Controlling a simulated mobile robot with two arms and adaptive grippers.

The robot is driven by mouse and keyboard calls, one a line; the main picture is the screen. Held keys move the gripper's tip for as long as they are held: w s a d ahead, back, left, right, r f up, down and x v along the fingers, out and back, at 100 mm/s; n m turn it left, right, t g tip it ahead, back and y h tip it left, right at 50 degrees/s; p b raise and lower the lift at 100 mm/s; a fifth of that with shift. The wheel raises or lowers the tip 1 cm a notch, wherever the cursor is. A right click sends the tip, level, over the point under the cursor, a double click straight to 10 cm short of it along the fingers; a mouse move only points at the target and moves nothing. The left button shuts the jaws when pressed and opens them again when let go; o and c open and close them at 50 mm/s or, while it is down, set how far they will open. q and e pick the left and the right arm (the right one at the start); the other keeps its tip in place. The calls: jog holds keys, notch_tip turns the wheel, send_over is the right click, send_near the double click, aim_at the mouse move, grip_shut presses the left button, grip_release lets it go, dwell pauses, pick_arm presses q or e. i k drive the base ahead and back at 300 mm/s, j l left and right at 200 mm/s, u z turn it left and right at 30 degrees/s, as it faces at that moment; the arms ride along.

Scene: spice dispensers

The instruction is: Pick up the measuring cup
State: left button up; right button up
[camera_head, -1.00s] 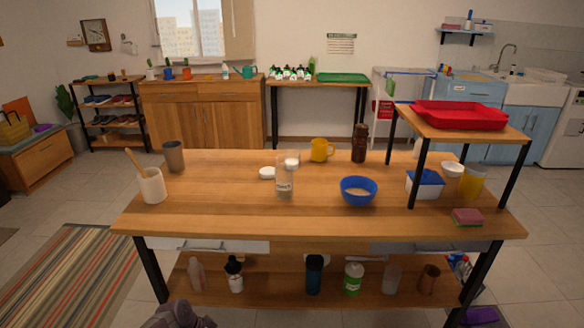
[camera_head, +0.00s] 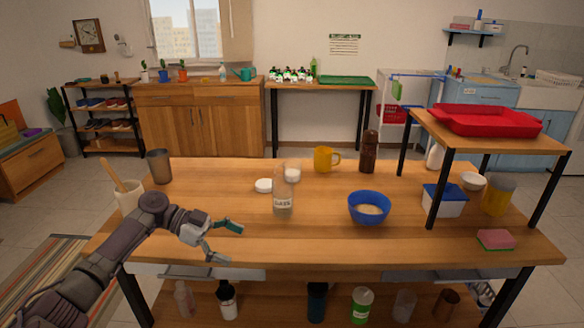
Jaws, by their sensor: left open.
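My left gripper (camera_head: 226,242) is open and empty over the front left of the wooden table (camera_head: 330,240). Its fingers point right, in front of and left of the labelled clear jar (camera_head: 283,192). A yellow cup with a handle (camera_head: 324,159) stands upright near the table's back edge, well beyond the gripper. I cannot tell for certain whether it is the measuring cup. A grey-brown cup (camera_head: 159,166) stands at the back left. A clear cup (camera_head: 404,304) stands on the lower shelf. My right gripper is not in view.
A blue bowl with pale contents (camera_head: 368,209) stands right of the jar. A white lid (camera_head: 264,186) lies behind the jar, and a dark brown bottle (camera_head: 368,151) stands right of the yellow cup. A raised shelf with a red tray (camera_head: 487,121) covers the right end.

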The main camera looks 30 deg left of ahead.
aim_at(288, 172)
jog(key=i+j, duration=1.2)
jog(key=i, duration=0.1)
